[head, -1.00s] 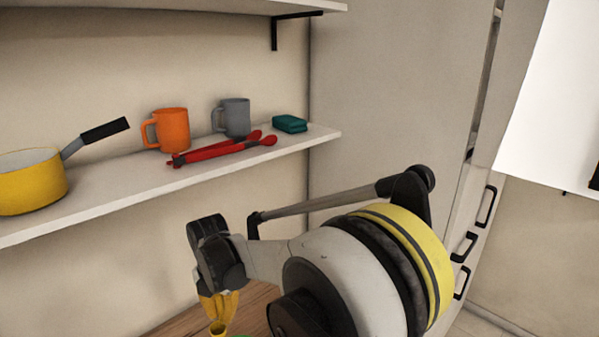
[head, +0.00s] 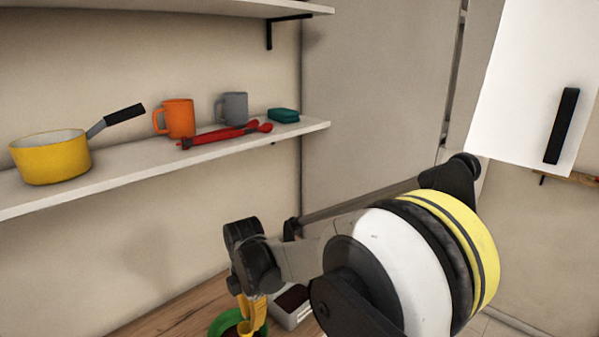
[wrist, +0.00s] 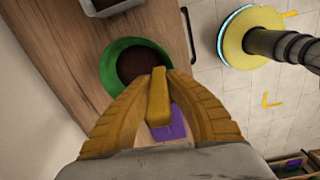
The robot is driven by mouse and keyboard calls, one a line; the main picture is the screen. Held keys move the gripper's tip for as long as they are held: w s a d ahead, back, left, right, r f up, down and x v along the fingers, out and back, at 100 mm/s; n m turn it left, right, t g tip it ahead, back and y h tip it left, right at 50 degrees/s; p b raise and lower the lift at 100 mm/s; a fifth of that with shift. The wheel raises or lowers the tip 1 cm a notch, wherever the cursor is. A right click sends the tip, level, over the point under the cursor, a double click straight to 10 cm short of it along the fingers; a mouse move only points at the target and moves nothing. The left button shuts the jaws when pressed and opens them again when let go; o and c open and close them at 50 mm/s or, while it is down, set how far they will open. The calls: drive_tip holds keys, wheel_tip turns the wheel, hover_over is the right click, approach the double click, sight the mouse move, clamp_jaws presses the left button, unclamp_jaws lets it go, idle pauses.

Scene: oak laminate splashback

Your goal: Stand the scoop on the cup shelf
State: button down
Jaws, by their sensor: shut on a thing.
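The shelf with the mugs (head: 130,157) runs along the wall at left in the head view. An orange mug (head: 180,119) and a grey mug (head: 235,108) stand on it. My gripper (head: 250,318) is low, below the shelf and over the wooden counter. In the wrist view my gripper (wrist: 160,100) is shut on a yellow bar-like piece, which I take to be the scoop (wrist: 158,98). The rest of the scoop is hard to make out. A purple patch shows beside it between the fingers; I cannot tell what it belongs to.
Red tongs (head: 222,134) lie in front of the mugs. A teal sponge-like block (head: 283,115) is at the shelf's right end, a yellow saucepan (head: 50,160) at left. A green bowl (wrist: 108,68) and a grey box (head: 288,317) are on the counter (head: 185,308).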

drive_tip(key=s+d+f+m+b, duration=0.2)
drive_tip(key=d+f+m, duration=0.1)
drive_tip(key=d+m, duration=0.5)
drive_tip(key=s+d+f+m+b, duration=0.2)
drive_tip(key=d+f+m, duration=0.1)
drive_tip(key=d+m, duration=0.6)
drive_tip(key=s+d+f+m+b, duration=0.3)
drive_tip(key=d+m, duration=0.6)
drive_tip(key=d, duration=0.4)
drive_tip(key=shift+d+f+g, duration=0.25)
drive_tip(key=shift+d+g, duration=0.15)
